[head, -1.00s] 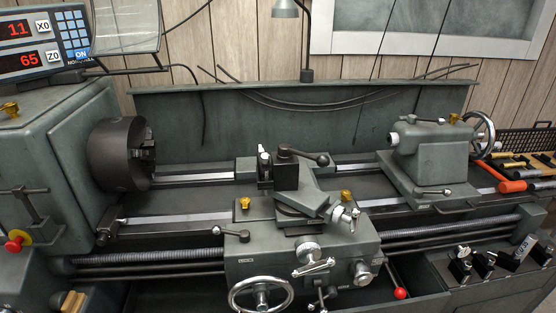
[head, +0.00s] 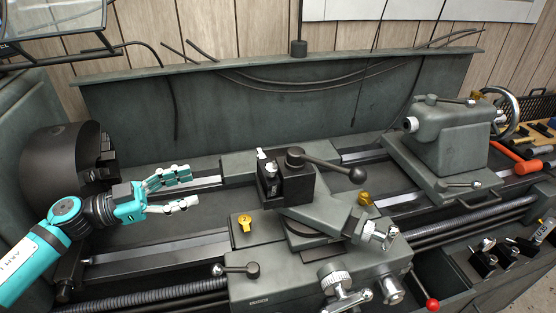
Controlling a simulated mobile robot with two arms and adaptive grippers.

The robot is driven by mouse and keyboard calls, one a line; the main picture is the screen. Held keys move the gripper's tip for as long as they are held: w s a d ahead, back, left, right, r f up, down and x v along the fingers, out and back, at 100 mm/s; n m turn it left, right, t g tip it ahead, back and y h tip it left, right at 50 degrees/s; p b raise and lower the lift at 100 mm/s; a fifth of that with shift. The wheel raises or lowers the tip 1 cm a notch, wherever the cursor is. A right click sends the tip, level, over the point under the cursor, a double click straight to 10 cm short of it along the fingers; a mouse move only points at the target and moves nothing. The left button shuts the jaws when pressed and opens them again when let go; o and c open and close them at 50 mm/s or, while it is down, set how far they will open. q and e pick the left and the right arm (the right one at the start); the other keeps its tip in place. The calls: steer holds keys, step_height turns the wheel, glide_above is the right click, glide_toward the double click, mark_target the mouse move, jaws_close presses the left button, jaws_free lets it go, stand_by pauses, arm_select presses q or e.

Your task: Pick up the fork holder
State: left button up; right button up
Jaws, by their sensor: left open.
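I cannot tell for sure which thing is the fork holder. A small black holder with a pale top (head: 268,175) sits on the left side of the black tool post (head: 296,180), on the lathe's carriage. My left gripper (head: 192,187), teal and grey, reaches in from the left above the lathe bed. Its fingers are apart, empty, and point right toward the tool post, with a clear gap between. Several small black tool holders (head: 484,262) stand at the lower right; one (head: 540,232) carries a white label. My right gripper is not in view.
The dark chuck (head: 55,165) is close behind my left arm. The tool post's lever (head: 335,167) juts right. A brass knob (head: 245,222) stands on the carriage. The tailstock (head: 440,140) is at the right. Orange-handled tools (head: 528,166) lie beyond it.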

arm_select(q)
steer(key=d+r+p, duration=0.1)
steer(key=d, duration=0.1)
steer(key=p, duration=0.2)
glide_toward(267, 166)
steer(key=p+x, duration=0.1)
steer(key=x, duration=0.2)
steer(key=p+x, duration=0.1)
steer(key=x, duration=0.2)
steer(key=p+x, duration=0.1)
steer(key=x, duration=0.2)
steer(key=shift+d+f+p, duration=0.25)
steer(key=shift+f+p, duration=0.15)
steer(key=shift+w+d, duration=0.1)
steer(key=shift+d, duration=0.15)
steer(key=shift+f, duration=0.1)
steer(key=shift+c, duration=0.4)
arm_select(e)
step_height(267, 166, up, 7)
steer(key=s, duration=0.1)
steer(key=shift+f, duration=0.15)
arm_select(q)
jaws_close()
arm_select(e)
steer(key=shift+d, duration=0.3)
